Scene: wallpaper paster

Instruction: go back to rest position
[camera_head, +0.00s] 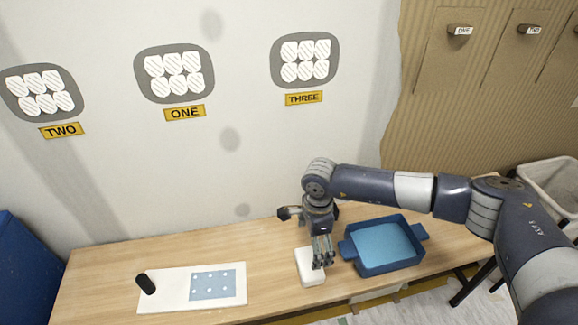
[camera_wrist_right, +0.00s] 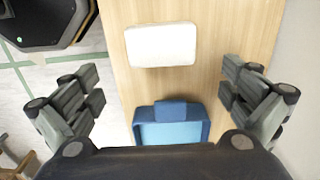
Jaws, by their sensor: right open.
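My right gripper (camera_head: 321,252) hangs from the arm that comes in from the right, above the wooden table. In the right wrist view the right gripper (camera_wrist_right: 158,100) has its fingers wide apart with nothing between them. A white block (camera_head: 310,272) lies under and just beside the fingers in the head view. It also shows in the right wrist view (camera_wrist_right: 161,45), ahead of the fingers and apart from them. My left gripper is in neither view.
A blue tray (camera_head: 390,265) with light blue content stands right of the gripper. A white board (camera_head: 180,301) with a dotted blue sheet (camera_head: 212,285) and a black object (camera_head: 146,284) lies at left. Wall signs TWO (camera_head: 61,130), ONE (camera_head: 184,113) and THREE (camera_head: 304,98) hang under grey patches.

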